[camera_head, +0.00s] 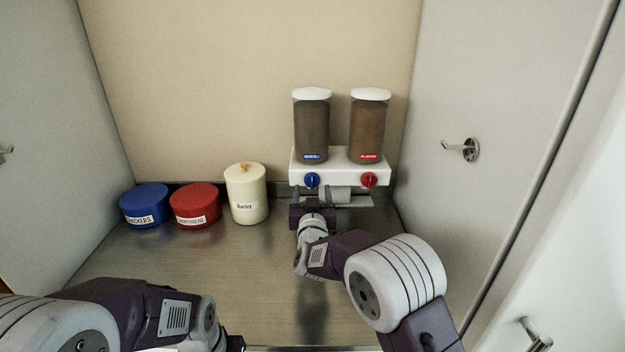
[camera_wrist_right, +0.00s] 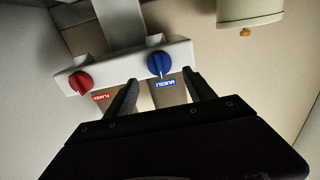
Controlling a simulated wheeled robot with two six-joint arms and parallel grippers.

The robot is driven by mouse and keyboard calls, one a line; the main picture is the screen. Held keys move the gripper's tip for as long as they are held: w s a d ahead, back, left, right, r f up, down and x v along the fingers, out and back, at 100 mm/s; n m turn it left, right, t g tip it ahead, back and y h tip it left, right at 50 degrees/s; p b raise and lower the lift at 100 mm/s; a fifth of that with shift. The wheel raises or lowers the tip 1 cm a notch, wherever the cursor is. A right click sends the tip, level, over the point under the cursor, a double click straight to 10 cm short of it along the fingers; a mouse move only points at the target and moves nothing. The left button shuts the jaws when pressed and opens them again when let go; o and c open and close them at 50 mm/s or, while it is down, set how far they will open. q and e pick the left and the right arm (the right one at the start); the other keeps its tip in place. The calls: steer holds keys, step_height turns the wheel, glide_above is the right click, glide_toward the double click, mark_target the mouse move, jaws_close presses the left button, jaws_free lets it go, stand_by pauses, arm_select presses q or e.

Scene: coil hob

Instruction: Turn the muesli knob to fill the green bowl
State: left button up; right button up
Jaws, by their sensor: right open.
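The muesli knob (camera_head: 312,180) is blue, on the white dispenser base (camera_head: 340,166) below the left canister (camera_head: 311,130), which has a blue MUESLI label. My right gripper (camera_head: 313,194) is open and empty, just in front of and slightly below this knob. In the right wrist view, the blue knob (camera_wrist_right: 158,64) appears in line with the gap between the open fingers (camera_wrist_right: 162,82); I cannot tell that either finger touches it. I do not see a green bowl in either view. My left arm is at the bottom left, its gripper mostly cut off.
A red knob (camera_head: 369,180) sits right of the blue one, under a second canister (camera_head: 370,130) with a red label. A blue tin (camera_head: 145,206), a red tin (camera_head: 195,207) and a cream Barley jar (camera_head: 246,194) stand left. The middle metal counter is clear.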

mark_target(313, 184)
steer(key=w, duration=0.5)
steer(key=shift+w+f+p, duration=0.1)
steer(key=shift+f+p, duration=0.05)
steer(key=shift+p, duration=0.2)
steer(key=c, duration=1.3)
steer(key=shift+f+m+b, duration=0.2)
steer(key=shift+m+b, duration=0.4)
steer(key=shift+b, duration=0.2)
steer(key=shift+c, duration=0.2)
steer(key=m+b, duration=0.2)
steer(key=shift+f+m, duration=0.1)
steer(key=shift+m, duration=0.2)
steer(key=m+b, duration=0.5)
steer(key=shift+d, duration=0.1)
steer(key=m+b, duration=0.3)
steer(key=m, duration=0.1)
steer(key=shift+m, duration=0.4)
steer(key=shift+m+b, duration=1.3)
steer(key=shift+m, duration=0.7)
steer(key=shift+d, duration=0.1)
